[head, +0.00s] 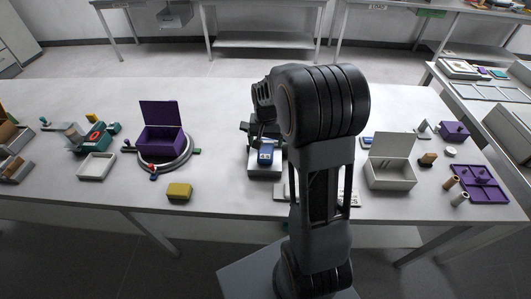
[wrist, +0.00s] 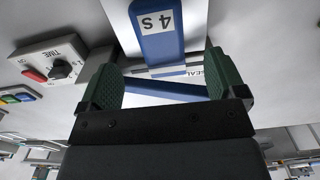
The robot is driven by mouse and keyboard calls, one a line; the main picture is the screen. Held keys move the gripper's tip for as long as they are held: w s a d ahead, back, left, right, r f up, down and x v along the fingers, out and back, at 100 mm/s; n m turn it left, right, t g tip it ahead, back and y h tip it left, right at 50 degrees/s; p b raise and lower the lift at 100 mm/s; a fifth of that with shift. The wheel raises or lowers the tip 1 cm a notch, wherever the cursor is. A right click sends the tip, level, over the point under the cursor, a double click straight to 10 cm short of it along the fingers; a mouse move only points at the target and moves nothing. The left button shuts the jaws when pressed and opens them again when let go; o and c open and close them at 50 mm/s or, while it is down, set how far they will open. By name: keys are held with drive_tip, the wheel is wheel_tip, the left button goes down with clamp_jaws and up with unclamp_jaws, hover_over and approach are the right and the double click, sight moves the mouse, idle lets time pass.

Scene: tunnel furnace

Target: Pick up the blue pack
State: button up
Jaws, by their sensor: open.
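A blue block-like thing with a white label (head: 265,154), which looks like the blue pack, sits on a small grey machine (head: 252,174) near the middle of the table. In the wrist view a blue piece marked "4 S" (wrist: 158,45) lies ahead of and between the fingertips. A lower blue strip (wrist: 165,88) crosses between the fingers, beside a label partly reading "SEAL". My gripper (wrist: 163,72) is open, its green-padded fingers on either side of the blue strip. I cannot tell whether they touch it. My arm hides most of the gripper in the head view.
A control box marked "TIME" (wrist: 55,65) with a red button and dark knob stands left of my fingers. An open purple box (head: 163,139) and a yellow block (head: 179,191) are to the left. An open white box (head: 391,177) and a purple tray (head: 482,184) are to the right.

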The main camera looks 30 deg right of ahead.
sight(265, 151)
drive_tip(key=shift+w+f+p, duration=0.1)
drive_tip(key=shift+f+p, duration=0.4)
drive_tip(key=shift+f, duration=2.15)
drive_tip(key=c, duration=1.1)
drive_tip(key=shift+r, duration=0.1)
